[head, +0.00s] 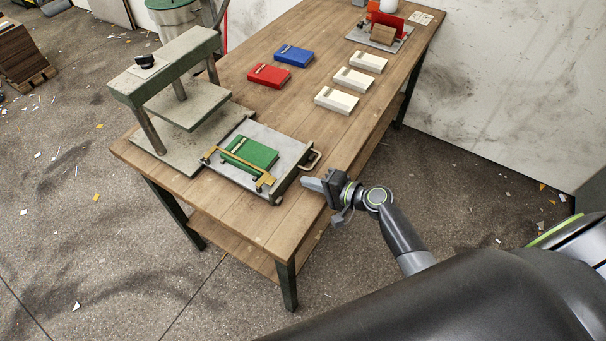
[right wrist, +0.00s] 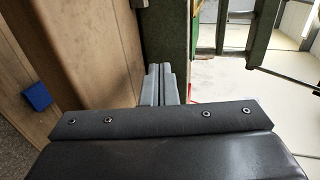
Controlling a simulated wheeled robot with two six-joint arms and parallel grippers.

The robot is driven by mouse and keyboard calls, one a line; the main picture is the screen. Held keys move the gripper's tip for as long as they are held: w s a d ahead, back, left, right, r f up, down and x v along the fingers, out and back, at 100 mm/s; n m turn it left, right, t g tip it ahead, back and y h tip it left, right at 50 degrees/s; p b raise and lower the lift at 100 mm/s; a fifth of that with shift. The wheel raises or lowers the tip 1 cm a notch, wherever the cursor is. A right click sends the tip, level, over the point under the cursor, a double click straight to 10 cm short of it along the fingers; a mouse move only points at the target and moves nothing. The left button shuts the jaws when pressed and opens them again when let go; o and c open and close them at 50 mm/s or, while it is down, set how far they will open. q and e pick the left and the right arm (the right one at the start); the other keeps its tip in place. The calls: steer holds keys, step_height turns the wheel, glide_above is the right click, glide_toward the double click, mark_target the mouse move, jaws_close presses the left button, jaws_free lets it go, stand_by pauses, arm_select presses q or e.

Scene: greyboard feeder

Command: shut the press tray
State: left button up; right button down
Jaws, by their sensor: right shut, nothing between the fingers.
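The press (head: 152,98) is a grey-green frame with a black knob on top, standing at the near left end of the wooden table. Its metal tray (head: 218,177) is pulled out toward the right of the press. A green book (head: 250,152) lies flat on it beside a brass bar (head: 240,166). The tray's handle (head: 311,160) sticks out at its right end. My right gripper (head: 305,183) is shut and empty, just right of the tray near the handle, with a visible gap. Its closed fingers (right wrist: 160,84) also show in the right wrist view. My left gripper is not in view.
A red book (head: 268,76), a blue book (head: 294,56) and white blocks (head: 337,101) lie farther back on the table (head: 230,221). A red fixture (head: 386,22) stands at the far end. A strip of bare wood lies in front of the tray.

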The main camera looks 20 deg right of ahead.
mark_target(227, 140)
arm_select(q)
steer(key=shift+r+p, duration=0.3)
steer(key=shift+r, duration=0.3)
arm_select(e)
steer(key=shift+w+a, duration=0.8)
steer(key=shift+w, duration=0.25)
